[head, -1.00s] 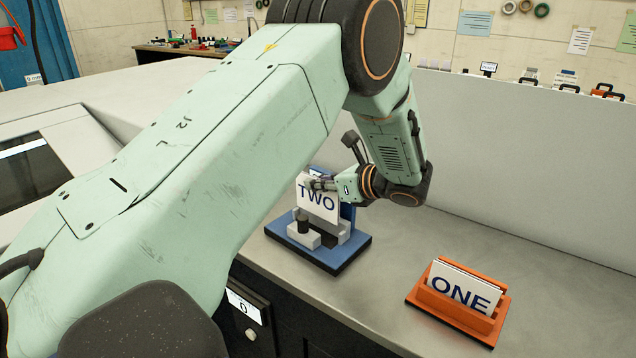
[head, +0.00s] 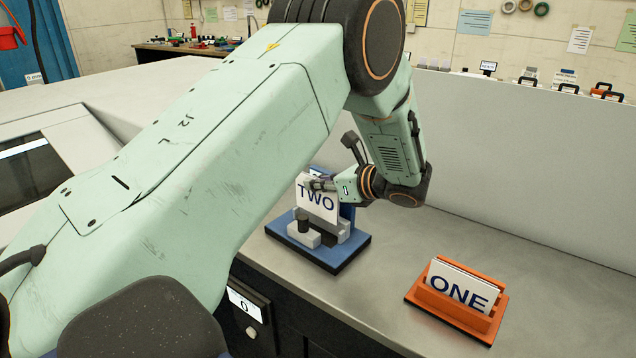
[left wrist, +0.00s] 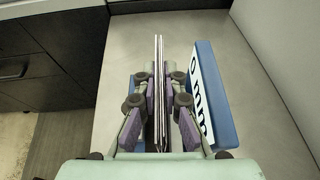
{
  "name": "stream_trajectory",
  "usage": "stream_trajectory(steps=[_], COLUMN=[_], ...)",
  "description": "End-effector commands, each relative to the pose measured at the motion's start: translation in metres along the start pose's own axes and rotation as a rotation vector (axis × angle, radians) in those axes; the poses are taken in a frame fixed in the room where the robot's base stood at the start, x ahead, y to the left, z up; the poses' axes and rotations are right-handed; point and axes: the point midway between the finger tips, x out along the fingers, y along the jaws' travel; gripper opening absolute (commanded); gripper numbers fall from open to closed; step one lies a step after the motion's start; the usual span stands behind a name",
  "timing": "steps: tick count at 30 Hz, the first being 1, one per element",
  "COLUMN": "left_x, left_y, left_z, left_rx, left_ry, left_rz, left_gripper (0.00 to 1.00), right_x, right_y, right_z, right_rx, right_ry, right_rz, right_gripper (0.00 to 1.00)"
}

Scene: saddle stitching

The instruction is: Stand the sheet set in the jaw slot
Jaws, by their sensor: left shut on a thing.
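The sheet set (head: 317,204), white with "TWO" in dark blue, stands roughly upright over the jaw fixture (head: 345,255), which has a dark-edged blue base, grey jaw blocks and a blue back panel. My left gripper (head: 322,184) is shut on the sheet set near its upper edge. In the left wrist view the sheets (left wrist: 159,75) show edge-on between my left fingers (left wrist: 159,105). The blue panel (left wrist: 212,95) stands just right of them there. The lower edge is by the grey blocks; I cannot tell whether it sits in the slot. My right gripper is out of view.
An orange holder (head: 455,318) with white sheets marked "ONE" (head: 460,290) stands on the grey counter (head: 400,262) to the right. A low grey wall (head: 530,165) runs behind. A small display reading "0" (head: 243,304) is on the dark counter front.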

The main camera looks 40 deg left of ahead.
Motion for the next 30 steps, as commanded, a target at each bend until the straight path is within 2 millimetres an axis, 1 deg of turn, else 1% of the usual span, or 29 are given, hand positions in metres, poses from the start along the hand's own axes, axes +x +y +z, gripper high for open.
stream_trajectory(steps=[5, 18, 30], left_x=[0.0011, 0.0012, 0.0007], left_y=[-0.0012, -0.0013, -0.0025], left_z=[0.0012, 0.0009, 0.0008], left_rx=[0.000, -0.001, -0.001], left_ry=[0.000, 0.000, 0.000], left_rz=[0.000, 0.000, 0.000], left_gripper=[0.00, 0.00, 0.00], right_x=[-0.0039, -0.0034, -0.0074], right_y=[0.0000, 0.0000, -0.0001], right_z=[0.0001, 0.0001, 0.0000], right_rx=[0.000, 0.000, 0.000], right_ry=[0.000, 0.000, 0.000], right_rz=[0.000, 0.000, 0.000], right_gripper=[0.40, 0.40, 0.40])
